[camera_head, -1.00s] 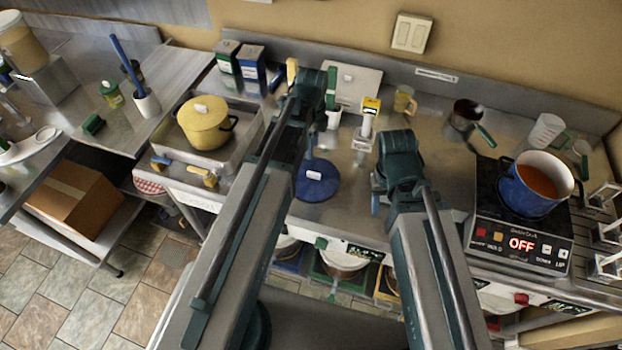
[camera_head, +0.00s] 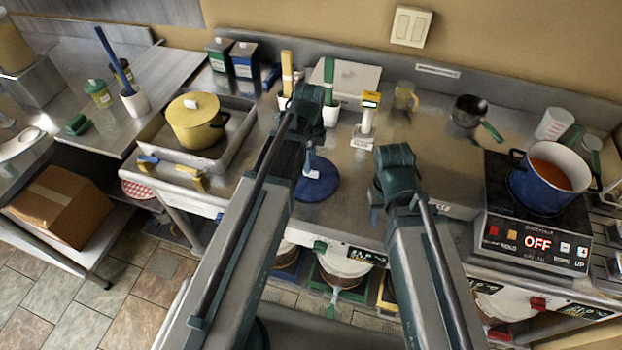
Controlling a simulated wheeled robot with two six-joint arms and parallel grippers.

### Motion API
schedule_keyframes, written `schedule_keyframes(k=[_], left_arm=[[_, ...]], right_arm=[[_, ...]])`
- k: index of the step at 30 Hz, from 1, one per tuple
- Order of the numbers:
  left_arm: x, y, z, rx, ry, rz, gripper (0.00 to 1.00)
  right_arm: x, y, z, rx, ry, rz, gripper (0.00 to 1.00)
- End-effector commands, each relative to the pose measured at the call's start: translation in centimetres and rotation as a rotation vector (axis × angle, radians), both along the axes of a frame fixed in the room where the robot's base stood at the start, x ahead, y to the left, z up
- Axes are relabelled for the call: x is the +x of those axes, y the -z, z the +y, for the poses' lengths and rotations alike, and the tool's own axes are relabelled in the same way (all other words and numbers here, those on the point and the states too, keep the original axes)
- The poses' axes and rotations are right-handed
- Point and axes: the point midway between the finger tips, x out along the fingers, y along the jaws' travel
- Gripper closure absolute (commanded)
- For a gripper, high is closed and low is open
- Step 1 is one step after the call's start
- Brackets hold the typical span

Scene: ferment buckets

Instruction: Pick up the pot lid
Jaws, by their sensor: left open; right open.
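A round blue pot lid (camera_head: 325,185) lies flat on the steel counter, near its front edge at the middle of the head view. My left gripper (camera_head: 311,172) is over the lid, its blue fingers pointing down at the lid's pale knob. The fingers are open, and my arm hides the lid's left part. Whether they touch the knob cannot be told. My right gripper (camera_head: 374,215) is open, to the right of the lid, and mostly hidden behind its own wrist. A blue pot (camera_head: 540,192) with orange-red content stands uncovered on the cooker at the right.
A lidded yellow pot (camera_head: 193,125) sits in a steel tray (camera_head: 233,160) to the left. The cooker (camera_head: 505,225) reads OFF. A yellow-topped device (camera_head: 366,120), a mug (camera_head: 405,98) and a saucepan (camera_head: 468,110) stand behind. Counter right of the lid is partly clear.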

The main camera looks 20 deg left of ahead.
Motion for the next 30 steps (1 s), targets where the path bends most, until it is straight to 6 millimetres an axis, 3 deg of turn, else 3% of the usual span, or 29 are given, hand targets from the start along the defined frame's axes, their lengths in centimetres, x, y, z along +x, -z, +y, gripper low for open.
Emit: schedule_keyframes(k=[9, 19, 27, 30], left_arm=[[0.2, 4.3, -0.3, 0.000, 0.000, 0.000, 0.51], [0.2, 4.5, -0.3, 0.000, 0.000, 0.000, 0.51], [0.2, 4.5, -0.3, 0.000, 0.000, 0.000, 0.98], [0.2, 4.5, -0.3, 0.000, 0.000, 0.000, 1.00]], right_arm=[[0.0, 4.2, 0.0, 0.000, 0.000, 0.000, 0.50], [0.0, 4.5, 0.0, 0.000, 0.000, 0.000, 0.50], [0.0, 4.5, 0.0, 0.000, 0.000, 0.000, 0.50], [0.0, 4.5, 0.0, 0.000, 0.000, 0.000, 0.50]])
